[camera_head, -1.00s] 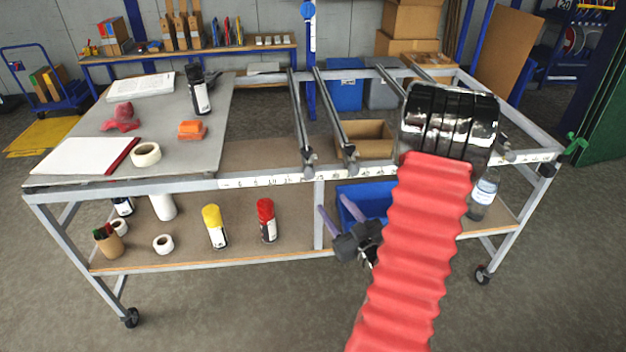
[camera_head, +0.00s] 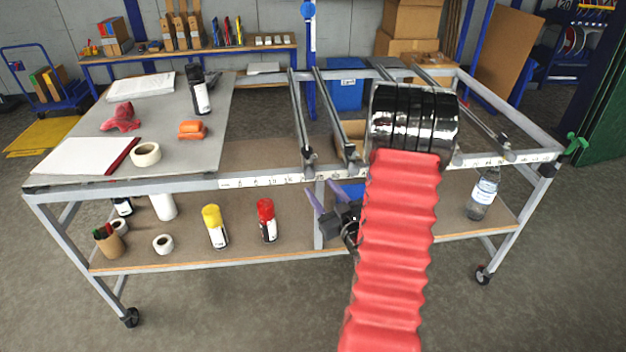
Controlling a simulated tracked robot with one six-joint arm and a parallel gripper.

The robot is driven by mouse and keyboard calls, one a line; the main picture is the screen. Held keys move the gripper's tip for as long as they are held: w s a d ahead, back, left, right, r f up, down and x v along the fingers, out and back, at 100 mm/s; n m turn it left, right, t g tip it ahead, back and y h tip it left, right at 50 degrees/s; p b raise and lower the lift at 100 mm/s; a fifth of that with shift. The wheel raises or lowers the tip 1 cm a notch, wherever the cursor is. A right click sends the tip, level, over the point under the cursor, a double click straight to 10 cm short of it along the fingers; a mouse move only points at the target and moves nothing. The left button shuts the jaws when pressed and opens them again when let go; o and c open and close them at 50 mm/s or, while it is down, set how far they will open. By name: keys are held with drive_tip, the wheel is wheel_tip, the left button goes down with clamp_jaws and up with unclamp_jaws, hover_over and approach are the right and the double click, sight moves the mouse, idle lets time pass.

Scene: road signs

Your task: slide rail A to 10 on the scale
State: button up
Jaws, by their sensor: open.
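Several long grey rails cross the right part of the table frame from back to front. The leftmost rail (camera_head: 299,110) ends in a dark clamp above the front scale; a second rail (camera_head: 336,115) lies just to its right. I cannot read which one is marked A. The white scale strip (camera_head: 245,183) runs along the front beam. Its small numbers are hard to read; the 10 seems to lie left of the leftmost rail's clamp. My gripper (camera_head: 323,195) has purple fingers, open and apart, in front of the table and below the rail ends. My red-sleeved arm hides part of the scale.
A grey board (camera_head: 190,155) on the left carries a tape roll (camera_head: 146,154), a black can (camera_head: 201,95) and papers. The lower shelf (camera_head: 190,243) holds a yellow-capped can (camera_head: 215,226), a red-capped can (camera_head: 267,220) and a bottle (camera_head: 482,194). Floor in front is clear.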

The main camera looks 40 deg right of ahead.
sight(312, 178)
drive_tip(key=x, duration=0.6)
drive_tip(key=shift+c, duration=0.5)
clamp_jaws()
